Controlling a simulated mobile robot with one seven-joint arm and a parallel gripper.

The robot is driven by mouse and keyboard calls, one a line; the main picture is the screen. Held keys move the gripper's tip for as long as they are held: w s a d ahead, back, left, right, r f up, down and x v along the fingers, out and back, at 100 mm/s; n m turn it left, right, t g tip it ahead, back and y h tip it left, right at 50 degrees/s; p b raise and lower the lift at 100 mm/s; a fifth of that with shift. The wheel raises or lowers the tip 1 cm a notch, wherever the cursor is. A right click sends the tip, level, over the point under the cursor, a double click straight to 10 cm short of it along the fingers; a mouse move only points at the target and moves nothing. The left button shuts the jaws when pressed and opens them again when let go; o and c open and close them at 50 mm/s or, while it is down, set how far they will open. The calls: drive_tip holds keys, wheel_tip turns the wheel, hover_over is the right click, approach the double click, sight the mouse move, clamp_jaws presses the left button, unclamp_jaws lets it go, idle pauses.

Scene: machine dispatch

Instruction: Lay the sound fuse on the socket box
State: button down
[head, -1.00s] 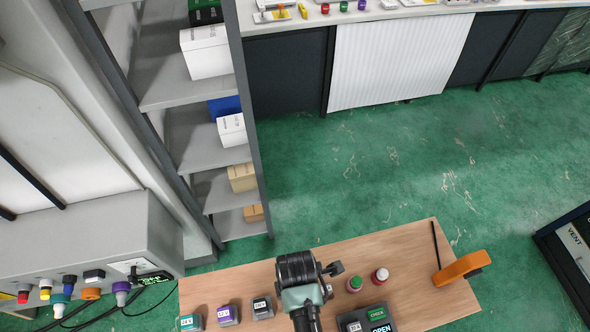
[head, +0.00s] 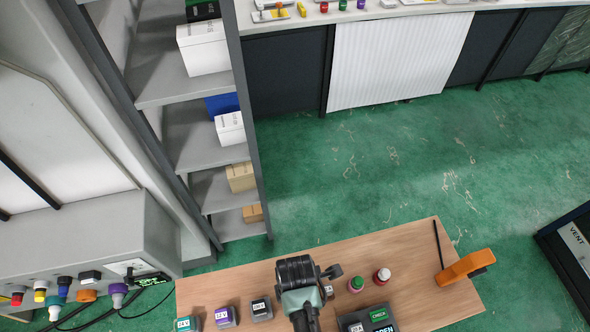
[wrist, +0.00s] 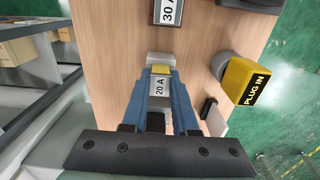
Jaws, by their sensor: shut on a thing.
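My gripper (wrist: 160,76) is shut on a small pale block with a yellow band, marked 20 A (wrist: 159,87), which appears to be a fuse. The wrist view shows it between the blue fingers, over the wooden bench. A dark-framed block marked 30 A (wrist: 168,11) lies just beyond the fingertips. In the head view my wrist hides the gripper and what it holds. A dark box with a green CHECK key and a lit OPEN display (head: 379,315) stands right of my wrist. I cannot tell which thing is the socket box.
Small 12 V (head: 226,315) and other labelled blocks stand left on the bench (head: 420,260). An orange tool (head: 466,267) lies right. A yellow PLUG IN piece (wrist: 247,82) shows beside the gripper.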

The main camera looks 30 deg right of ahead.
drive_tip(key=shift+r, duration=0.15)
drive_tip(key=shift+r+p, duration=2.15)
drive_tip(key=shift+p, duration=0.3)
wheel_tip(320, 180, up, 4)
drive_tip(key=p, duration=0.4)
